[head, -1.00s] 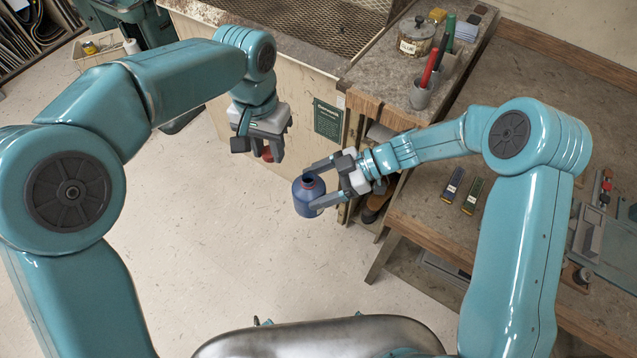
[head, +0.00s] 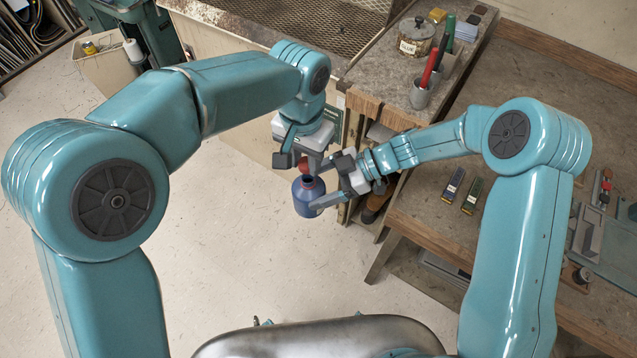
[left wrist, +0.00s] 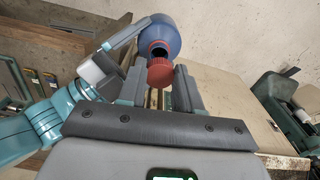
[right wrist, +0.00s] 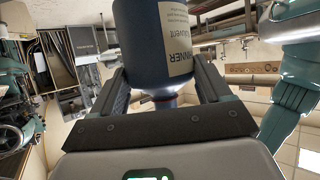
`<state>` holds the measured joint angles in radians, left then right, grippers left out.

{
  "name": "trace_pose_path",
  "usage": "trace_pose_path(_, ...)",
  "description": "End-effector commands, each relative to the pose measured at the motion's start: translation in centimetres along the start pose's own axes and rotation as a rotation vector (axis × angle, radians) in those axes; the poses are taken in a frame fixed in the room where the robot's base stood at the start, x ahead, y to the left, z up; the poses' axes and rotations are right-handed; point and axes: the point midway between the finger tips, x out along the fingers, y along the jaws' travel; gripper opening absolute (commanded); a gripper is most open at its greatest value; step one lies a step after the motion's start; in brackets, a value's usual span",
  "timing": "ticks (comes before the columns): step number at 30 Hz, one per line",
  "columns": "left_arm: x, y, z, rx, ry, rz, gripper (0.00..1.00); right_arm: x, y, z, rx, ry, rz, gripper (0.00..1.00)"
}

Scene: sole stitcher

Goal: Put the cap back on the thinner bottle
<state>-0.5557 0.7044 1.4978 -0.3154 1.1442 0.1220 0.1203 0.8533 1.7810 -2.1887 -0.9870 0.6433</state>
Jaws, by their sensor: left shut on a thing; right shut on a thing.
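The thinner bottle (head: 307,198) is blue, with an uncovered dark mouth, and appears upright in the head view. My right gripper (head: 322,186) is shut around it; the right wrist view shows the bottle (right wrist: 150,40) and its pale label between the fingers. My left gripper (head: 305,166) is shut on the red cap (left wrist: 161,72), close to the bottle's neck. In the left wrist view, the dark mouth of the bottle (left wrist: 170,28) shows just beyond the cap, which does not cover it. The left gripper partly hides the cap in the head view.
A workbench (head: 440,190) stands to the right, with a glue jar (head: 415,38) and a cup of markers (head: 420,94) on its raised shelf. Two small boxes lie on the bench. The floor (head: 235,260) below the grippers is clear.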

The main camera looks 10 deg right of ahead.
Motion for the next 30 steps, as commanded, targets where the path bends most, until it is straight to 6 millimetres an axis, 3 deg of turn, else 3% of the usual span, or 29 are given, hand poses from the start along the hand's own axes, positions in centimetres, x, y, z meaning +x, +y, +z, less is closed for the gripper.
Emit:
trace_pose_path(8,1.8,0.0,0.0,-0.001,0.000,0.000,0.06,0.0,0.0,0.0,0.000,0.001,0.000,0.23)
trace_pose_path(30,1.9,0.0,0.0,-0.001,0.001,-0.001,0.06,0.0,0.0,0.0,0.000,0.001,0.000,0.23)
